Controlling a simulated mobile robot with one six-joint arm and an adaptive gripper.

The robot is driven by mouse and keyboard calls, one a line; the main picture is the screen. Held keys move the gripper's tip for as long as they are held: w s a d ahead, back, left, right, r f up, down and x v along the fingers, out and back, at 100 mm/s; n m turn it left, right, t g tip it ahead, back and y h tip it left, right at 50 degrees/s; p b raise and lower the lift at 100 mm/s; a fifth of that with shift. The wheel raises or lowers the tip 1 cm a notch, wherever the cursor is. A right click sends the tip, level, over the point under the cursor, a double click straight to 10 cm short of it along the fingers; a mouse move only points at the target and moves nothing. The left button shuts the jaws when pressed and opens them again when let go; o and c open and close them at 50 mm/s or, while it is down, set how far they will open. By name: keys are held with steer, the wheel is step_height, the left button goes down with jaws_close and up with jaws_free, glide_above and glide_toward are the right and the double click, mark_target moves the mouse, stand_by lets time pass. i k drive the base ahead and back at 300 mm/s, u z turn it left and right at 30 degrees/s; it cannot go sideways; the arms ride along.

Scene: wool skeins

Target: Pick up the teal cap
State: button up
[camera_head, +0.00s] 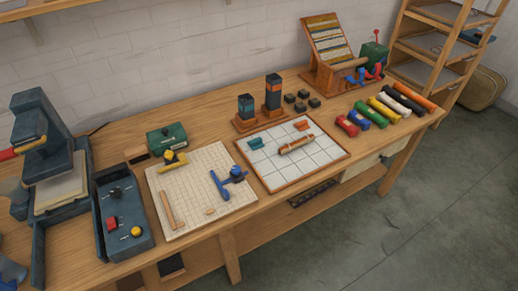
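A small teal piece (257,142) lies on the white gridded board, near its upper left corner. A short dark block with teal on it (247,106) stands upright on a wooden base to the left of a taller dark and orange stack (273,92). I cannot tell for sure which of these is the teal cap. My gripper cannot be made out in this view.
The white gridded board (320,158) also bears a brown roller-like piece (296,144). A cream grid mat (190,205) with blue and yellow tools lies left of it. Several coloured skeins (382,110) lie at the right. A dark tray (122,245) and a press (45,130) stand left.

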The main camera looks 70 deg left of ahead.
mark_target(257, 144)
steer(key=z, duration=0.1)
steer(key=k, duration=1.15)
steer(key=u, duration=2.65)
steer(key=i, duration=0.5)
steer(key=z, duration=0.35)
